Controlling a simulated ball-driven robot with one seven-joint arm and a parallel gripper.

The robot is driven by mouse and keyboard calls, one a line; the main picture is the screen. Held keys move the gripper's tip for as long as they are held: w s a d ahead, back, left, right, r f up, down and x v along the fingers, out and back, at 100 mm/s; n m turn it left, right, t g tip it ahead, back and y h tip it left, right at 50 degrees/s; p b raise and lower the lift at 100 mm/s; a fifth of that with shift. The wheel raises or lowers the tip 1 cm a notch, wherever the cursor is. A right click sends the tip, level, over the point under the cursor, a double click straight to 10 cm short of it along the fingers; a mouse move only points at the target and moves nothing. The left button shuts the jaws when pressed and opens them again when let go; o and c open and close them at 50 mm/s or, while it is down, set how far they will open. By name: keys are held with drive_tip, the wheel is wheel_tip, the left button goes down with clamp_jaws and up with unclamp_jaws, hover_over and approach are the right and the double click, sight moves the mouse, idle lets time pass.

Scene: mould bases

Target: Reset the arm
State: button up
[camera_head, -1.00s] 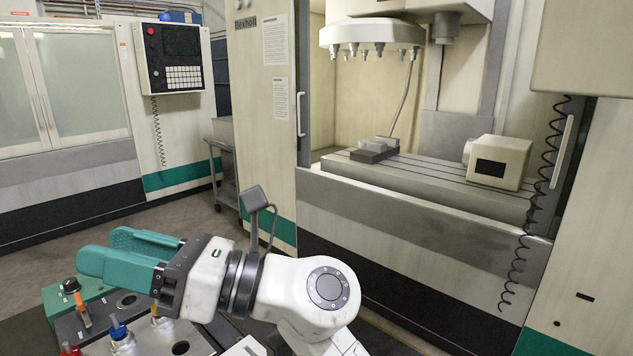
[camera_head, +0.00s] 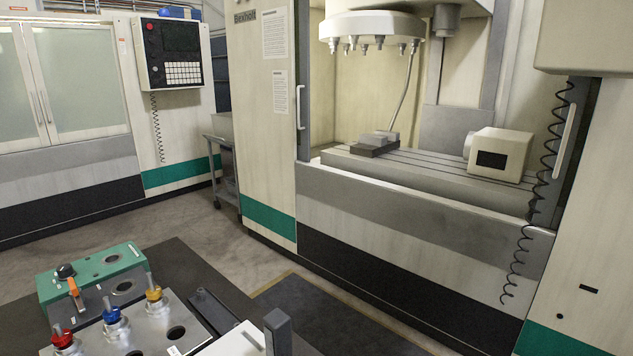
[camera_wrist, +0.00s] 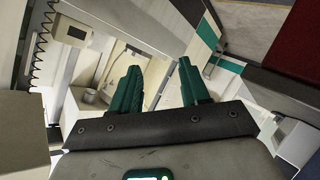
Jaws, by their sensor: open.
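My gripper (camera_wrist: 160,88) shows in the wrist view, its two green fingers apart with nothing between them. Behind the fingers is the inside of the white milling machine, seen tilted. In the head view the gripper is out of frame. A dark grey upright part near the bottom edge seems to be mine.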

drive_tip(key=s+d+f+m+g, duration=0.2)
drive_tip(key=s+f, duration=0.4)
drive_tip(key=s, duration=0.3)
drive_tip(key=s+d+f+m+g+y+b, duration=0.1)
drive_tip(key=s+f+g, duration=0.4)
drive_tip(key=s, duration=0.5)
drive_tip(key=s+d+f+m+g, duration=0.3)
drive_tip(key=s+f+g, duration=0.1)
drive_tip(key=s+f, duration=0.3)
drive_tip(key=shift+s+f+b, duration=0.25)
drive_tip(key=shift+s+b, duration=0.15)
drive_tip(key=shift+s, duration=0.85)
